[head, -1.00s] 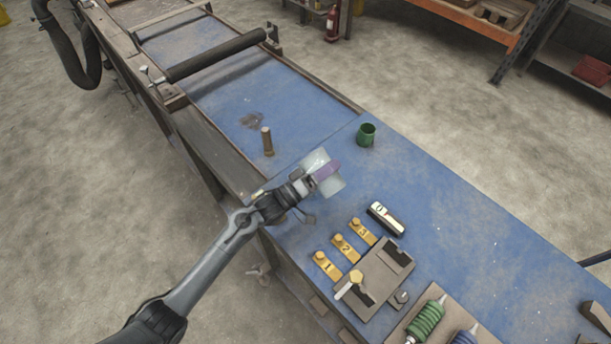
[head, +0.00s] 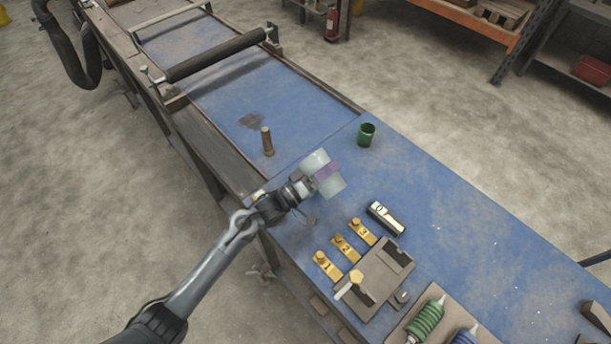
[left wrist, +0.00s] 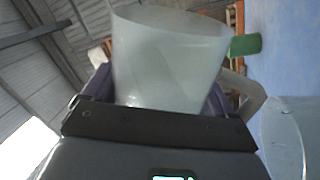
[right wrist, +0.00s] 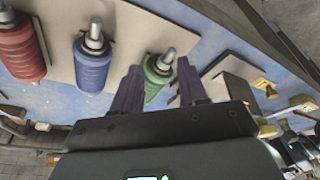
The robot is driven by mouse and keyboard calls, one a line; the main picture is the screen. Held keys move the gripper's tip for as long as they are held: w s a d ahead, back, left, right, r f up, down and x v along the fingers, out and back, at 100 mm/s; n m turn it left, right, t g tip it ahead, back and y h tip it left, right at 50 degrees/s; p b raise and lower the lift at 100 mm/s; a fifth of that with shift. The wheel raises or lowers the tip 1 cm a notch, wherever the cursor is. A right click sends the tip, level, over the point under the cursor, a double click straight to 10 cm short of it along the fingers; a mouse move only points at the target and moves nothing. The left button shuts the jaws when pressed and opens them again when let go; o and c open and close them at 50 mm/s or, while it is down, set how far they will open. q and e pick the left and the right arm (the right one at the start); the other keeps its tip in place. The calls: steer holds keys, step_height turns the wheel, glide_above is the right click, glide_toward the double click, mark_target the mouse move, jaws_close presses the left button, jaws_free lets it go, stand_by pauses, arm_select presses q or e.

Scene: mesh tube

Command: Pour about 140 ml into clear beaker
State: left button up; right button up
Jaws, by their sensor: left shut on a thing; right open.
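My left gripper (head: 323,175) is shut on a translucent whitish cup (head: 315,162), held over the blue bench and strongly tilted. The cup fills the middle of the left wrist view (left wrist: 170,60), its wide end at the top. The clear beaker (left wrist: 285,140) shows at the lower right there, beside the cup and cut by the edge. In the head view a pale clear body, seemingly the beaker (head: 333,187), shows just below the purple finger. I cannot make out liquid or its level. My right gripper (right wrist: 160,85) is open and empty, its fingers apart.
A green cup (head: 366,134) and a brown peg (head: 267,141) stand farther back.

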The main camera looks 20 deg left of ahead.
arm_select(q)
steer(key=shift+s+d, duration=0.2)
stand_by(0.6)
steer(key=shift+w+a+n, duration=0.25)
steer(key=shift+w+n, duration=0.1)
steer(key=shift+n, duration=0.15)
stand_by(1.5)
steer(key=shift+s+f, duration=0.1)
steer(key=shift+s, duration=0.1)
stand_by(0.9)
steer(key=shift+w+f+n+t+y, duration=0.2)
steer(key=shift+n+t+y, duration=0.1)
steer(key=shift+n, duration=0.6)
stand_by(3.1)
